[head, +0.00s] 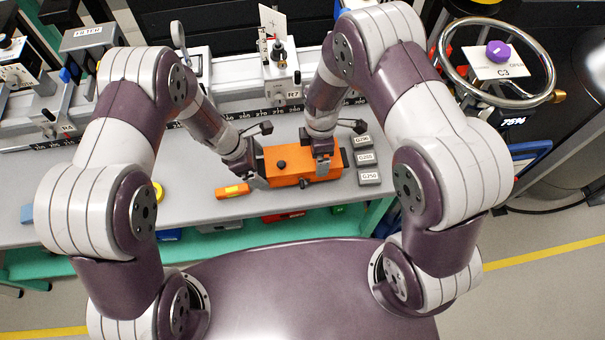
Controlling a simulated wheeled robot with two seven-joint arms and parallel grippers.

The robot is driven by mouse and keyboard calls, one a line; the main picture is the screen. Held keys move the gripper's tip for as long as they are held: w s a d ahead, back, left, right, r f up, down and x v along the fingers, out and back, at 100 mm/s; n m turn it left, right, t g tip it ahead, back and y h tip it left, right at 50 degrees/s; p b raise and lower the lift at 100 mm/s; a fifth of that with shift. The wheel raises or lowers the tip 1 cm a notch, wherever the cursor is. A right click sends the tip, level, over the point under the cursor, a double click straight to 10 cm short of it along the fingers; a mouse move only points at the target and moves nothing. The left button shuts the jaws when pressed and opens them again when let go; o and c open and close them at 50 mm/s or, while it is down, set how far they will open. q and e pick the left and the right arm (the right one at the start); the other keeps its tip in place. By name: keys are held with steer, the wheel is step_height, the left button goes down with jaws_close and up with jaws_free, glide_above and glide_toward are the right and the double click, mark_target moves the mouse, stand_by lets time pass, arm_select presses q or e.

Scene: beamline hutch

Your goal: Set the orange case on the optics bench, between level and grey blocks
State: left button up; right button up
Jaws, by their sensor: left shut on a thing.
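The orange case (287,163) is at the front of the grey optics bench (200,182), with the level to its left and the grey blocks to its right. I cannot tell whether it rests on the bench or is slightly above it. My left gripper (256,179) is shut on the case's left end. My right gripper (322,170) is at the case's right part, and its fingers partly cover it; its grip is unclear. The small orange level (232,191) with a yellow middle lies close to the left gripper. The labelled grey blocks (368,159) stand in a column, just right of the case.
A rail with a scale (230,119) and mounted optics runs behind the case. A handwheel (497,60) with a C3 card is at the upper right. A yellow ring (158,191) lies left on the bench. Coloured bins are below the front edge.

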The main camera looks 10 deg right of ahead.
arm_select(q)
step_height(320, 180, down, 3)
steer(key=shift+f+b, duration=0.1)
steer(key=shift+b, duration=0.95)
arm_select(e)
step_height(320, 180, down, 3)
steer(key=shift+w+a, duration=0.1)
arm_select(q)
steer(key=o, duration=1.1)
arm_select(e)
steer(key=o, duration=1.1)
arm_select(q)
steer(key=shift+r, duration=0.35)
arm_select(e)
steer(key=shift+r, duration=0.55)
arm_select(q)
steer(key=v, duration=1.1)
steer(key=shift+a+r, duration=0.25)
arm_select(e)
step_height(320, 180, up, 11)
steer(key=shift+r, duration=0.1)
